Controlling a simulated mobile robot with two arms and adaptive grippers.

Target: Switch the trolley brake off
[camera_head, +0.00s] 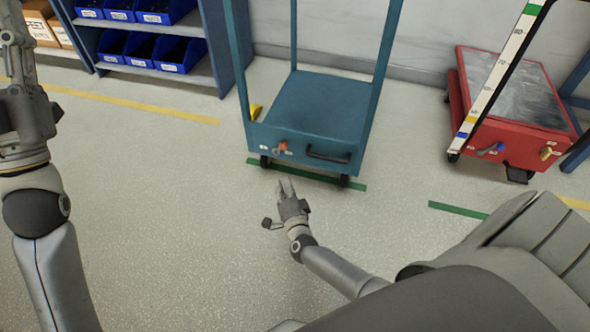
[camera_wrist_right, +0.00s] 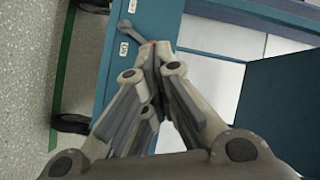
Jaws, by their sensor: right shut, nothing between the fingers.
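The teal trolley (camera_head: 318,100) stands upright ahead of me, its front edge by a green floor line. On the left of its front panel is a small brake lever (camera_head: 277,150) with a red-orange knob (camera_head: 283,145) and small white labels. In the right wrist view the grey lever (camera_wrist_right: 128,30) shows beyond my fingertips, and the knob is mostly hidden behind them. My right gripper (camera_head: 284,186) is shut and empty, just in front of and below the panel; contact cannot be told. My left gripper (camera_head: 12,62) is at the left edge, partly cut off, its fingers unclear.
A black handle (camera_head: 328,156) is on the trolley's front panel, right of the lever. A red trolley (camera_head: 515,140) stands at the right behind a striped post (camera_head: 497,75). A shelf (camera_head: 205,75) with blue bins is at the back left. The floor between is clear.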

